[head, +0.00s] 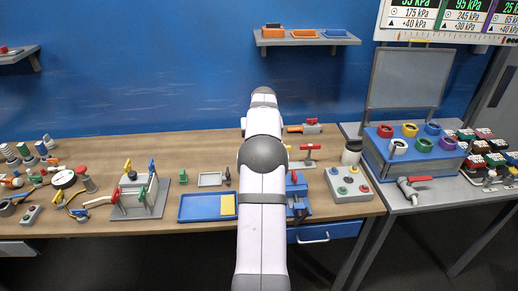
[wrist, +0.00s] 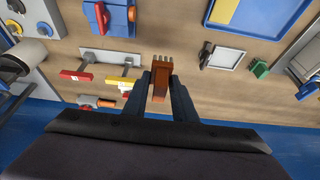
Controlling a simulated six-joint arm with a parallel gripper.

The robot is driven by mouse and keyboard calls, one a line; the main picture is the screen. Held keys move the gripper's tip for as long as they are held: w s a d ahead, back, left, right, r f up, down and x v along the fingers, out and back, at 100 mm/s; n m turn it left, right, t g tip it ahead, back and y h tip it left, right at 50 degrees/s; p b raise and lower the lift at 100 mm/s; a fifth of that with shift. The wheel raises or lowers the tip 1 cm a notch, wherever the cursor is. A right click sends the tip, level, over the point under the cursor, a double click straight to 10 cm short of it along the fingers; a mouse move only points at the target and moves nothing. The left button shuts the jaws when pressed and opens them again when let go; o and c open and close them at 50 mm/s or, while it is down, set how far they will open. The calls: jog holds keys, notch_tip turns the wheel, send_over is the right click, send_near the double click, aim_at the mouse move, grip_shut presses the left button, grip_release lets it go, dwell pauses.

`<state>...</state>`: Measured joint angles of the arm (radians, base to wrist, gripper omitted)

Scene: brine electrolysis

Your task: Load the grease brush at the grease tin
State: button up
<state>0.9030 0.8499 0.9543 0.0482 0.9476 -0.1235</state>
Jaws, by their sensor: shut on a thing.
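My gripper (wrist: 161,78) is shut on a brown-orange brush (wrist: 161,82) with short bristle-like teeth at its far end, pointing to the top of the wrist view. The brush is held above the wooden bench, apart from the things on it. A pale cylindrical tin with a dark top (wrist: 25,56) stands at the left of the wrist view, well to the side of the brush. It seems to be the grease tin; no label is readable. In the head view the tin (head: 351,153) stands near the bench's right end. My arm hides the gripper and brush there.
Red-handled valve fittings (wrist: 103,77) lie between the brush and the tin. A blue vise (wrist: 110,16), a button box (head: 348,184), a small grey tray (wrist: 222,55) and a blue tray (head: 196,208) are nearby. Bare bench (wrist: 190,40) shows around the brush.

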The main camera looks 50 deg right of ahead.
jog(key=shift+s+a+r+p, duration=0.4)
jog(key=shift+s+a+p, duration=0.05)
jog(key=shift+s+a, duration=0.15)
jog(key=s+a+f+p, duration=0.2)
jog(key=s+a+f, duration=0.4)
jog(key=f, duration=0.3)
jog(key=shift+s+a+p, duration=0.15)
jog(key=shift+a+p, duration=0.25)
jog(key=shift+a, duration=0.3)
jog(key=shift+f, duration=0.2)
jog(key=shift+f+b, duration=2.05)
jog(key=shift+f, duration=0.85)
jog(key=shift+a+f+b, duration=0.1)
jog(key=shift+f+b, duration=0.45)
jog(key=shift+f, duration=0.05)
jog(key=shift+r, duration=0.1)
